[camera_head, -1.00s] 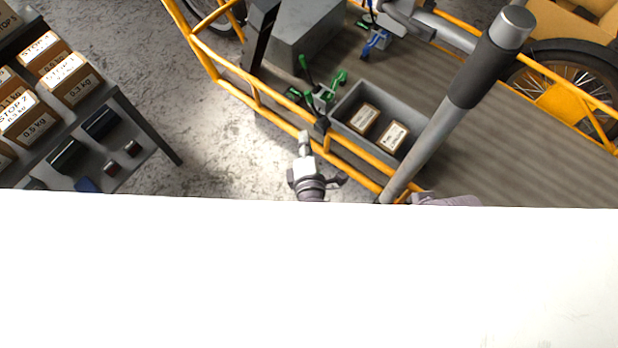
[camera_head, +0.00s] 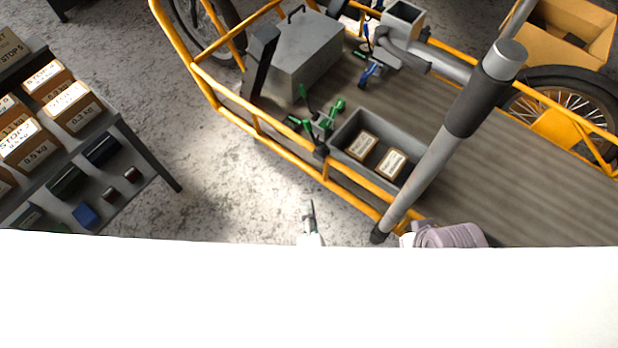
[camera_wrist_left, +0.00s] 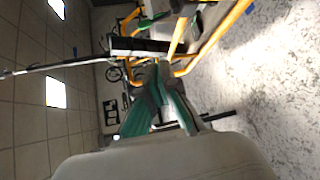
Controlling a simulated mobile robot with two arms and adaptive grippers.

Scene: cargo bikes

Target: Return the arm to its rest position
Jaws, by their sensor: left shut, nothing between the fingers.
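My left gripper (camera_head: 311,212) shows only as a narrow tip and a bit of pale housing above the edge of a large white surface in the head view. The rest of it and its arm are hidden by that surface. The tip is over the bare floor, left of the bike's yellow rail, apart from it. In the left wrist view, the green-padded fingers of my left gripper (camera_wrist_left: 160,72) come together with nothing between them. My right gripper is in neither view.
A yellow-framed cargo bike (camera_head: 333,182) carries a grey bin (camera_head: 408,176) with two small boxes, and a grey case (camera_head: 308,52). A shelf table (camera_head: 148,160) with labelled boxes stands at left. A mauve bundle (camera_head: 450,235) lies by the rail. Floor between is clear.

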